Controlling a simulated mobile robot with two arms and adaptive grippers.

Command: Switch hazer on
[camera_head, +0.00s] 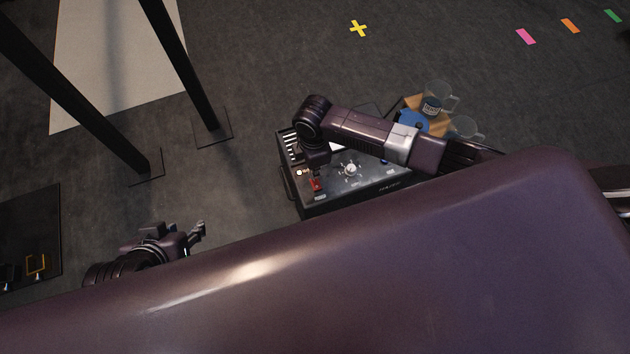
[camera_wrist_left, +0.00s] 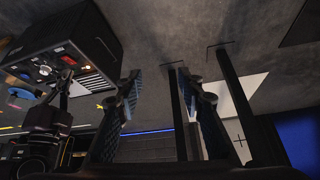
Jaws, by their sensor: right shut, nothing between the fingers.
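A dark control box (camera_head: 400,184) stands under my right arm in the head view. Its top panel carries a red switch part (camera_head: 316,185), a small lit white spot (camera_head: 299,172) and a silver round knob (camera_head: 350,169). The labels are too small to read, so I cannot tell which control is the hazer's. My right gripper (camera_head: 314,160) points down over the panel's left part, close to the red part, and is shut and empty; contact is unclear. The box also shows in the left wrist view (camera_wrist_left: 88,42). My left gripper (camera_head: 199,232) is open and empty, left of the box; its fingers show apart in its wrist view (camera_wrist_left: 165,95).
Glass mugs (camera_head: 433,104) and a blue round item (camera_head: 413,122) stand behind the box at right. Two black posts (camera_head: 180,65) rise at left by a pale sheet (camera_head: 110,60). The floor between posts and box is clear. Coloured tape marks (camera_head: 358,28) lie farther back.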

